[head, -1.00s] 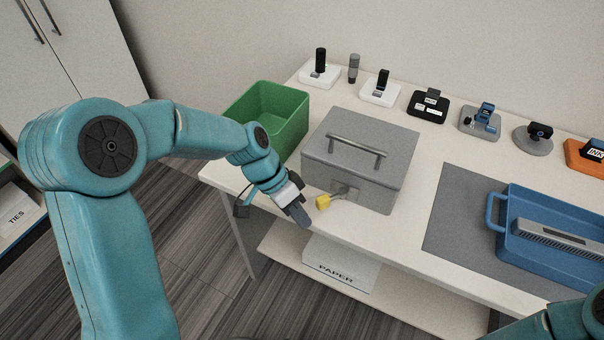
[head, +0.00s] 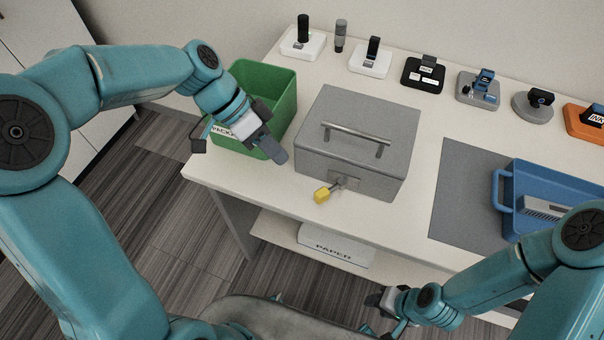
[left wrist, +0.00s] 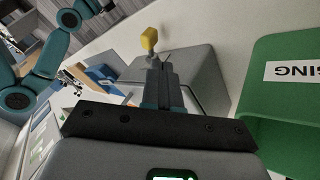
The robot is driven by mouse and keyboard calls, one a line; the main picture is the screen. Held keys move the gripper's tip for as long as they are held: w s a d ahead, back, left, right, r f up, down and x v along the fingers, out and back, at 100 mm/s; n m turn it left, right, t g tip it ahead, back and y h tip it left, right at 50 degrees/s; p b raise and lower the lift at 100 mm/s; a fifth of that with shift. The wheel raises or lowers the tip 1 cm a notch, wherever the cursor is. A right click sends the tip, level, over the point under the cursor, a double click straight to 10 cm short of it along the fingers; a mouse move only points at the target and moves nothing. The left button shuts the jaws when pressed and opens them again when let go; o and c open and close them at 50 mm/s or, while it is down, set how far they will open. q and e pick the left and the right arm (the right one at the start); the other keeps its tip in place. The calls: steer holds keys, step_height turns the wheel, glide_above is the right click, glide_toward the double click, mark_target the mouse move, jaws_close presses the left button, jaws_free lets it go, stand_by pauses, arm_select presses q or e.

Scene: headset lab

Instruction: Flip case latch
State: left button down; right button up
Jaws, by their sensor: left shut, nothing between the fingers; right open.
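The grey case (head: 355,115) with a bar handle on its lid stands on the white table, lid down. Its latch (head: 322,195) is a short metal lever with a yellow tip, sticking out from a plate on the front face toward the lower left. The yellow tip (left wrist: 149,39) also shows in the left wrist view, beyond the fingertips. My left gripper (head: 279,156) is shut and empty, in front of the green bin, left of the case and apart from the latch. My right gripper (head: 374,299) is open, low in front of the table.
The green bin (head: 283,92) stands left of the case. A blue tray (head: 507,215) and a grey mat (head: 455,205) lie to the right. Several small devices on stands line the back edge. A paper box (head: 335,246) sits on the lower shelf.

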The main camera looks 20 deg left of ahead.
mark_target(329, 191)
arm_select(q)
steer(key=shift+s, duration=0.15)
steer(key=x, duration=1)
steer(key=shift+d+f, duration=0.1)
stand_by(0.3)
